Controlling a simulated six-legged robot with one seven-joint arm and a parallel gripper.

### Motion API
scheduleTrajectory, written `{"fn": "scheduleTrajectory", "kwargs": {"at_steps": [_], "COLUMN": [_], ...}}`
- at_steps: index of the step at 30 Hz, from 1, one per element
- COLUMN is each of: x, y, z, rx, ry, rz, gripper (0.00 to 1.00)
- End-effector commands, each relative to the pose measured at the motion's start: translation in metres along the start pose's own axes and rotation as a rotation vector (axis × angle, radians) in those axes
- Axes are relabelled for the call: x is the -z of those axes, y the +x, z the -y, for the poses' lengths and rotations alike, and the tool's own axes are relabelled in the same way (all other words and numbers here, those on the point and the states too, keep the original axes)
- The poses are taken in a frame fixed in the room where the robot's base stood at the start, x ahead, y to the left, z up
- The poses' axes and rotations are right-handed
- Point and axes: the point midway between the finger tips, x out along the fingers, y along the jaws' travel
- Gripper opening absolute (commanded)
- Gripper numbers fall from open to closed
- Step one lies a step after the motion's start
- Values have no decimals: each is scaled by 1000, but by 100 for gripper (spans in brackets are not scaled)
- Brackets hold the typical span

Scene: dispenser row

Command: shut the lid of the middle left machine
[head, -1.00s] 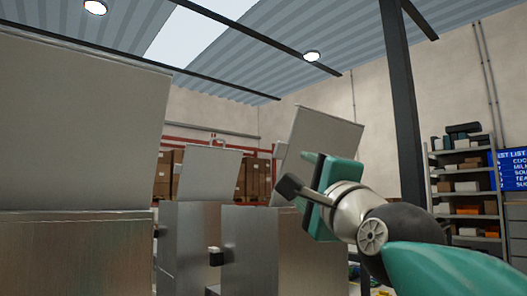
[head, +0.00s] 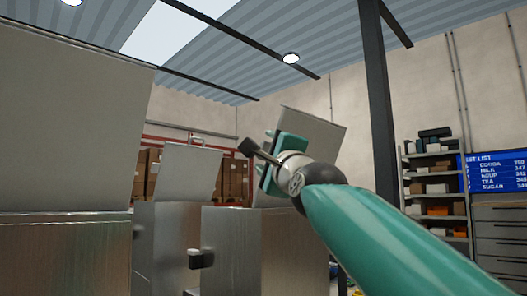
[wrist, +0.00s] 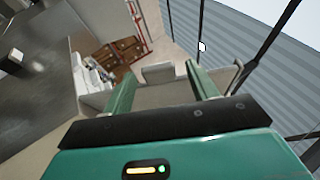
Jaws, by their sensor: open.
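Three steel machines show in the head view, each with its flat grey lid raised: a large one (head: 62,255) at the near left with its lid (head: 70,120), one (head: 165,235) further back with its lid (head: 187,172), and one (head: 262,250) right of centre with its lid (head: 318,133). I cannot tell for certain which is the middle left machine. My gripper (head: 267,150) is open and empty, in front of the right lid and covering part of it; contact cannot be told. In the wrist view its two teal fingers (wrist: 163,70) stand apart, with a grey panel beyond them.
Dark knobs stick out beside the machines, one (head: 200,258) low in the centre. Shelves (head: 437,190), a blue list board (head: 492,172) and a dark post (head: 378,110) stand to the right. Brown boxes (head: 235,178) are stacked behind.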

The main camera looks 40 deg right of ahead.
Motion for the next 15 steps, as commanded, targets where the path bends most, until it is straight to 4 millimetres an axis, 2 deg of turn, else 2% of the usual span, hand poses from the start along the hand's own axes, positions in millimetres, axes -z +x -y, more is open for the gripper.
{"fn": "scheduleTrajectory", "kwargs": {"at_steps": [6, 15], "x": [-2, -2], "y": [20, 23], "z": [-1, -1], "rx": [-1, 0], "ry": [0, -1], "rz": [2, -1], "gripper": [58, 58]}}
